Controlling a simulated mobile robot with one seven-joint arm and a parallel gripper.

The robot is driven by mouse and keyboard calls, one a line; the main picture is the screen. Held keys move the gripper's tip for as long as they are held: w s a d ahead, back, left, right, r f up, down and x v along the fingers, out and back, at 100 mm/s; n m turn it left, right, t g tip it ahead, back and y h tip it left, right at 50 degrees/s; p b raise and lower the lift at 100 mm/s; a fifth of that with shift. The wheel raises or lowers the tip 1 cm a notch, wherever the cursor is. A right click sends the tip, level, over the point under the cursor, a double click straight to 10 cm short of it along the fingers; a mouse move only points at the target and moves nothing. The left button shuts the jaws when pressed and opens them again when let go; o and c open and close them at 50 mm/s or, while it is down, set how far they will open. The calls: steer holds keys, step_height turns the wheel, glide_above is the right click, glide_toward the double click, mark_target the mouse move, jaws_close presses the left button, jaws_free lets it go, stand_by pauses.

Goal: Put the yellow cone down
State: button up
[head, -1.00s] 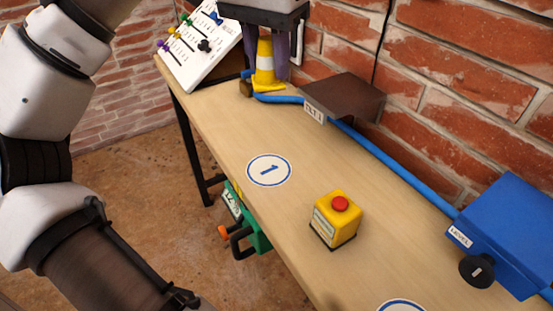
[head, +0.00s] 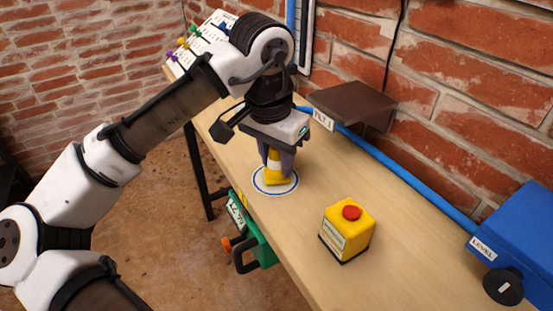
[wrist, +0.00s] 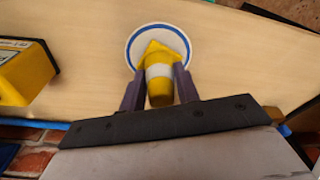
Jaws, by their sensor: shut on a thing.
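The yellow cone (head: 274,170) has a white band and a square yellow base. My gripper (head: 277,165) points down and is shut on the cone, with purple fingers on either side of it. The cone is upright over the white disc with a blue ring (head: 290,187) on the bench. In the wrist view the cone (wrist: 159,82) sits between the fingers, its base overlapping the ringed disc (wrist: 137,44). I cannot tell whether the base touches the disc or is slightly above it.
A yellow box with a red button (head: 347,229) stands on the wooden bench (head: 300,262), nearer the camera. A dark shelf (head: 352,104), a blue pipe (head: 400,167) and a blue box (head: 525,232) are along the brick wall. A green case (head: 252,238) is beside the bench's front edge.

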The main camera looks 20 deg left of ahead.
mark_target(270, 180)
steer(key=shift+f, duration=0.25)
steer(key=o, duration=1)
steer(key=shift+r, duration=0.1)
steer(key=r, duration=0.4)
steer(key=s+r+p, duration=0.1)
steer(key=r, duration=0.7)
steer(key=shift+s+a+p, duration=0.25)
steer(key=shift+s+p, duration=0.15)
steer(key=shift+s+f, duration=0.1)
